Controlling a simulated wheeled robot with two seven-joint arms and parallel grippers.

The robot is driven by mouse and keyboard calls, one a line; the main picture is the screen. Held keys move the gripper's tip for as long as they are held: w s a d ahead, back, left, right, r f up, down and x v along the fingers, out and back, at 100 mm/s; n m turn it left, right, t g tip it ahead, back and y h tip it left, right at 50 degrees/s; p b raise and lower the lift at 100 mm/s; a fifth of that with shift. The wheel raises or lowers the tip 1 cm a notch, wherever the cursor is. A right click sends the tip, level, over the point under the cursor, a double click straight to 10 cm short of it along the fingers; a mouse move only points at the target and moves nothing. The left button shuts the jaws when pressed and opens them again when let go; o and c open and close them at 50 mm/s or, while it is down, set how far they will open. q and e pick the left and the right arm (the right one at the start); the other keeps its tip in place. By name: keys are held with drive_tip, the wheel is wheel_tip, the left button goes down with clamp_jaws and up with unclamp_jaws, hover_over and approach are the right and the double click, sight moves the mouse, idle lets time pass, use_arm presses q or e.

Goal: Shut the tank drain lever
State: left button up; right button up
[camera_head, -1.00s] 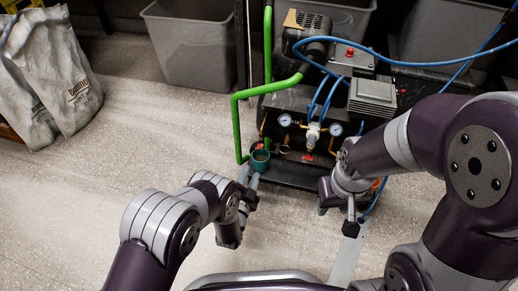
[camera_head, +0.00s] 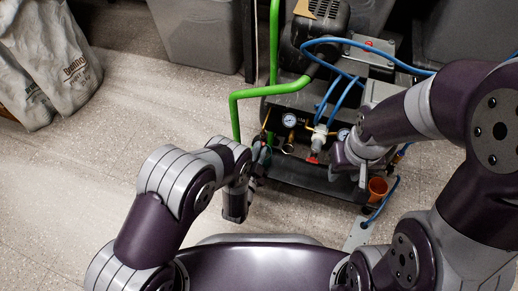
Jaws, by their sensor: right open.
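The black compressor tank (camera_head: 300,178) stands at the upper middle, with its fittings facing me. A small red lever-like part (camera_head: 313,158) shows at its front below a pale fitting; I cannot tell for sure that it is the drain lever or how it is set.
A green pipe (camera_head: 236,115) runs down left of the tank. Blue hoses (camera_head: 333,95) loop over it. Grey bins (camera_head: 195,35) stand behind, sacks (camera_head: 45,65) at left. Floor (camera_head: 140,110) is clear at left.

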use_arm(q)
clamp_jaws()
drive_tip(key=shift+m+p, duration=1.1)
drive_tip(key=shift+m, duration=3.7)
drive_tip(key=shift+f, duration=0.1)
drive_tip(key=o, duration=0.6)
unclamp_jaws()
drive_tip(key=shift+c, duration=0.2)
